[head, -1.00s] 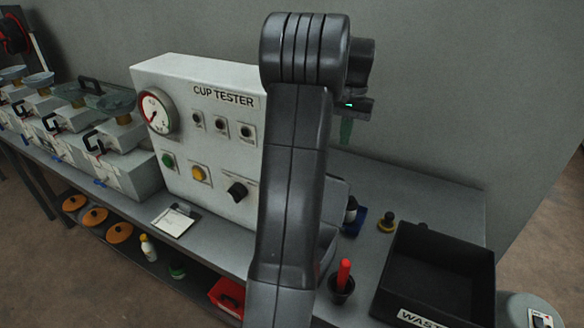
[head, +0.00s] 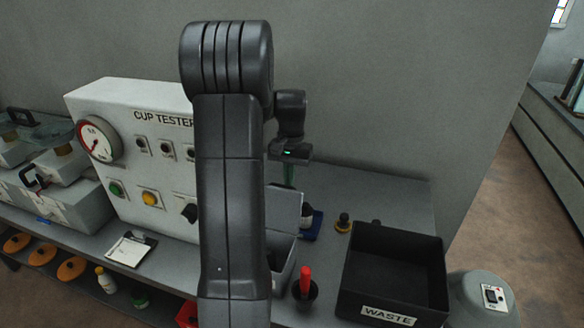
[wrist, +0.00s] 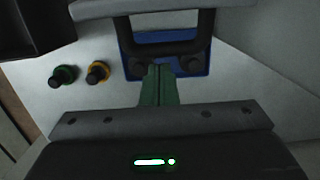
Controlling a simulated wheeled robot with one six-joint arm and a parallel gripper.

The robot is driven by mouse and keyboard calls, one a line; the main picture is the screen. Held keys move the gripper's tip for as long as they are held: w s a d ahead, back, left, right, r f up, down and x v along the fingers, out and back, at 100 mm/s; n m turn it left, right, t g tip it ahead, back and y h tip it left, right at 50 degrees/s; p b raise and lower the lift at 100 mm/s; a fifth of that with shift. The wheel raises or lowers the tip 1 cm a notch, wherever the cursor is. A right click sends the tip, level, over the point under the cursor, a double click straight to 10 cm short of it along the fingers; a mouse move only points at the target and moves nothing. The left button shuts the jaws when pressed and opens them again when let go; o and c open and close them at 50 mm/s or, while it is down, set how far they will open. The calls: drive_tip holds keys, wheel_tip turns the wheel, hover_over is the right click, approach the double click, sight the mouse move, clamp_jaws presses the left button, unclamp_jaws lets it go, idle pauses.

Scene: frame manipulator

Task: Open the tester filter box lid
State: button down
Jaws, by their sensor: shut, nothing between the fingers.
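A grey box (head: 284,272), seemingly the filter box, stands on the bench and is partly hidden behind my arm in the head view. Its grey lid (head: 284,208) stands raised at the back, with the dark opening showing below it. My gripper (wrist: 160,70) has green fingers closed together, with nothing between them. In the head view the fingers (head: 289,176) point down just above and behind the raised lid; I cannot tell if they touch it. A grey panel edge (wrist: 140,7), probably the lid, crosses the top of the wrist view.
The white cup tester (head: 150,160) stands left of my arm. A blue plate (wrist: 200,62) with a black handle (wrist: 165,47) lies near the fingertips. Green (wrist: 63,76) and yellow (wrist: 97,74) knobbed pieces stand nearby.

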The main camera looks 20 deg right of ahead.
drive_tip(key=shift+s+a+r, duration=0.1)
drive_tip(key=shift+s+a, duration=0.05)
drive_tip(key=shift+s, duration=0.05)
idle(0.4)
drive_tip(key=shift+s+a+r+t+h+b, duration=0.85)
drive_tip(key=shift+s+r+t+b, duration=0.3)
drive_tip(key=shift+b, duration=0.9)
drive_tip(key=shift+f, duration=0.1)
wheel_tip(320, 180, up, 14)
drive_tip(key=s+a, duration=0.1)
drive_tip(key=shift+s+f+b, duration=0.15)
drive_tip(key=shift+b, duration=0.15)
